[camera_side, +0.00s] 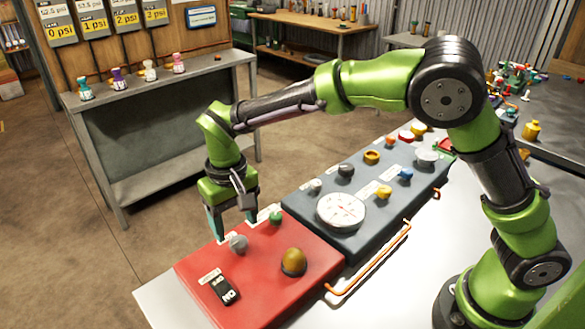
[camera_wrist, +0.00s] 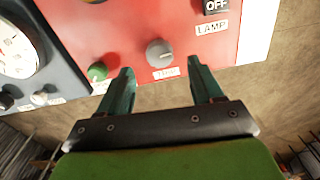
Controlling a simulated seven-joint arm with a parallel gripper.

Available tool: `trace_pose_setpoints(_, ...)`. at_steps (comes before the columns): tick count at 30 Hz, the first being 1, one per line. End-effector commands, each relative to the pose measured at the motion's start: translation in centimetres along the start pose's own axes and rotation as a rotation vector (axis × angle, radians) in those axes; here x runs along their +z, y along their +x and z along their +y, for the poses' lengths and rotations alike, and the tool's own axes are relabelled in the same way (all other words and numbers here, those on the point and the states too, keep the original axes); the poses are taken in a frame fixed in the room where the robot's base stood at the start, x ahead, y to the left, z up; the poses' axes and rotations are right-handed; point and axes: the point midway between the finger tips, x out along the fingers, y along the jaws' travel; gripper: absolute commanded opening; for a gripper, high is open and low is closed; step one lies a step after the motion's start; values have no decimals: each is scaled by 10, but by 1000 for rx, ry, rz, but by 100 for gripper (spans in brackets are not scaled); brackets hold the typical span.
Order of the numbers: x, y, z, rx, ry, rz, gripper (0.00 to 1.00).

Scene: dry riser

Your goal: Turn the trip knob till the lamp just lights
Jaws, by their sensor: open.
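The trip knob (camera_side: 238,243) is a small grey knob on the red panel (camera_side: 195,272). In the wrist view the knob (camera_wrist: 159,52) sits just ahead of and between my fingertips, above a white label, with a gap on both sides. My gripper (camera_side: 232,226) points down over the panel's far edge, open and empty; its two dark green fingers also show in the wrist view (camera_wrist: 160,68). The lamp (camera_side: 293,262) is an amber-brown dome on the same panel and looks dull, with no clear glow. A black lamp switch (camera_side: 225,290) marked ON and OFF sits near the panel's left end.
A green knob (camera_side: 276,218) stands close beside the trip knob. A blue-grey panel (camera_side: 300,205) with a white dial gauge (camera_side: 341,210) and several knobs adjoins the red one. An orange pipe (camera_side: 370,262) runs along the front. Colored fittings stand on a grey bench (camera_side: 150,85) behind.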

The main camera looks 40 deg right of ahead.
Motion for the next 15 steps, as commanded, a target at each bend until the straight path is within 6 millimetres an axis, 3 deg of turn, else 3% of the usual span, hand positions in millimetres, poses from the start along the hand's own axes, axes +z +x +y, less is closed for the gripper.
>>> trace_pose_setpoints(1,0,-15,0,-4,1,4,66)
trace_pose_setpoints(9,-1,-79,0,-3,1,3,66)
trace_pose_setpoints(15,0,-110,0,-1,1,1,66)
